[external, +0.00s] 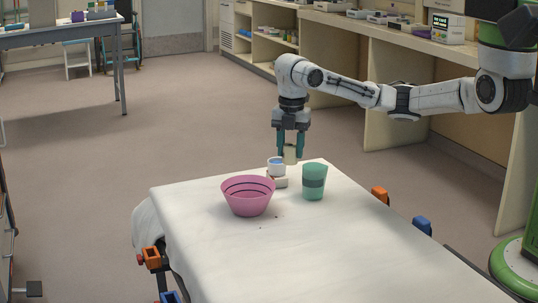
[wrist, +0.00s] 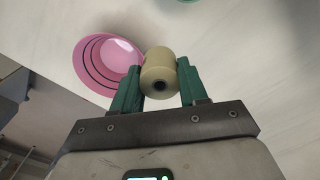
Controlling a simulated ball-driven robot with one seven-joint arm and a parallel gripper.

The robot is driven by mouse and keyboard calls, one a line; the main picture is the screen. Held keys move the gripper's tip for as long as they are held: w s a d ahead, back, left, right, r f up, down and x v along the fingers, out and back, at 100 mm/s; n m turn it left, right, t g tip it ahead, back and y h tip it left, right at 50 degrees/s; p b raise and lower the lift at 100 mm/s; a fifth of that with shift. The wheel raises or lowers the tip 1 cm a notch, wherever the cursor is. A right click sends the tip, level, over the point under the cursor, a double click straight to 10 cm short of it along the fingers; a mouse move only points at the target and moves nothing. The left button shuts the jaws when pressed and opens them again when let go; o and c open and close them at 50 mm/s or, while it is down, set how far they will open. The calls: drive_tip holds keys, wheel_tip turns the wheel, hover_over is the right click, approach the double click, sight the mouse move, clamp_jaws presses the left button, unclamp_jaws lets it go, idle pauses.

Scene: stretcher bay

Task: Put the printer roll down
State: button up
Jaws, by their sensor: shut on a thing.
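The printer roll (wrist: 158,66) is a beige cylinder with a dark hole in its end. My gripper (wrist: 160,80) is shut on it, with a green finger on each side. In the external view the roll (external: 290,154) shows between the fingertips of my gripper (external: 291,148), near the far end of the white-covered stretcher (external: 330,240). It appears to be above the sheet; the exact gap is hard to tell.
A pink bowl (external: 248,196), a green cup (external: 314,182) and a small white-and-blue item (external: 277,166) by a pale block (external: 280,181) stand close to my gripper. The near part of the sheet is clear. Orange (external: 380,194) and blue (external: 422,225) clamps line the right edge.

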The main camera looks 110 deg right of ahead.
drive_tip(key=s+d+m+p, duration=0.2)
drive_tip(key=s+d+m, duration=0.35)
drive_tip(key=s, duration=0.65)
drive_tip(key=s+d+m+p, duration=0.2)
drive_tip(key=s+d+m, duration=0.35)
drive_tip(key=s, duration=0.65)
drive_tip(key=shift+n, duration=0.3)
drive_tip(key=w+d+f+b, duration=0.1)
drive_tip(key=w+d+f, duration=0.2)
drive_tip(key=w+d+f+b, duration=0.1)
drive_tip(key=w+d+f, duration=0.1)
drive_tip(key=d+f, duration=0.1)
drive_tip(key=w+d+f, duration=0.3)
drive_tip(key=d+f, duration=0.1)
drive_tip(key=shift+w+d+b, duration=0.2)
drive_tip(key=shift+w+b, duration=0.1)
drive_tip(key=shift+b, duration=0.1)
drive_tip(key=shift+d+f+b, duration=0.1)
drive_tip(key=shift+f+b, duration=0.3)
drive_tip(key=shift+f, duration=1.15)
drive_tip(key=shift+f, duration=0.15)
drive_tip(key=o, duration=1)
drive_tip(key=shift+o, duration=0.2)
